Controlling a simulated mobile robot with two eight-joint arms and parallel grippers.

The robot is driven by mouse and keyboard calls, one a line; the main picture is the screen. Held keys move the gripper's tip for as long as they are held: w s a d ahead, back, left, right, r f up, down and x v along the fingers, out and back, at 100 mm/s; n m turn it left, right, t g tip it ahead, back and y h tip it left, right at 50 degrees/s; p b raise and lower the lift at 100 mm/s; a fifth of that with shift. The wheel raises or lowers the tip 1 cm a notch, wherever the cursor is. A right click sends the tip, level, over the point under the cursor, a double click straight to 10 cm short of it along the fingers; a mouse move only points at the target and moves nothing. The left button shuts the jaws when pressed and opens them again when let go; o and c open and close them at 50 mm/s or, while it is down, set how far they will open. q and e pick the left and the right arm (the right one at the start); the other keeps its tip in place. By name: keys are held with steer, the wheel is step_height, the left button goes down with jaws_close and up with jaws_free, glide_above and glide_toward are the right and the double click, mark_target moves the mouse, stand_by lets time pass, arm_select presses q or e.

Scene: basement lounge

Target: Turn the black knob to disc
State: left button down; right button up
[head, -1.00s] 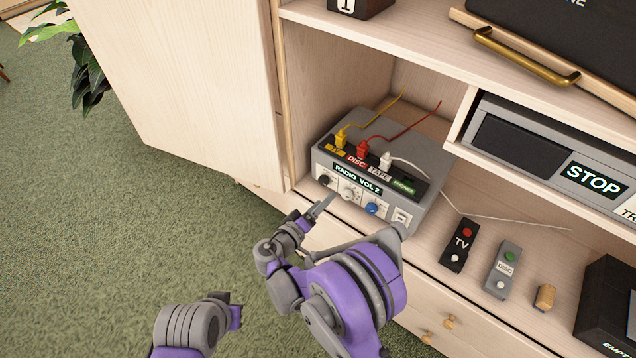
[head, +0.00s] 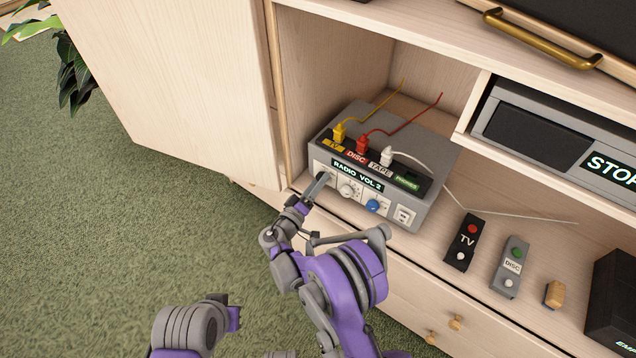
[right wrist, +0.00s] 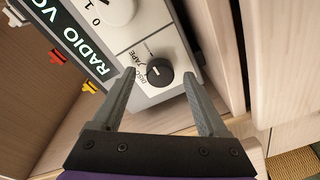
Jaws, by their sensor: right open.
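The black knob (right wrist: 158,80) is on the radio's panel in the right wrist view, with small printed labels reading DISC and TAPE beside it. It bears a short pale mark; I cannot tell surely which label this points at. My right gripper (right wrist: 158,75) is open, with one fingertip on each side of the knob and visible gaps between. In the head view my right gripper (head: 319,186) is at the left end of the grey radio (head: 425,205) and mostly hides the knob. My left arm shows at the lower left, its jaws unclear.
The radio sits in an open cabinet bay. A white knob (head: 346,191) and a blue knob (head: 373,206) are right of the gripper. Yellow, red and white plugs stand on top.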

steer(key=shift+w+d, duration=0.2)
steer(key=shift+w, duration=0.15)
jaws_close()
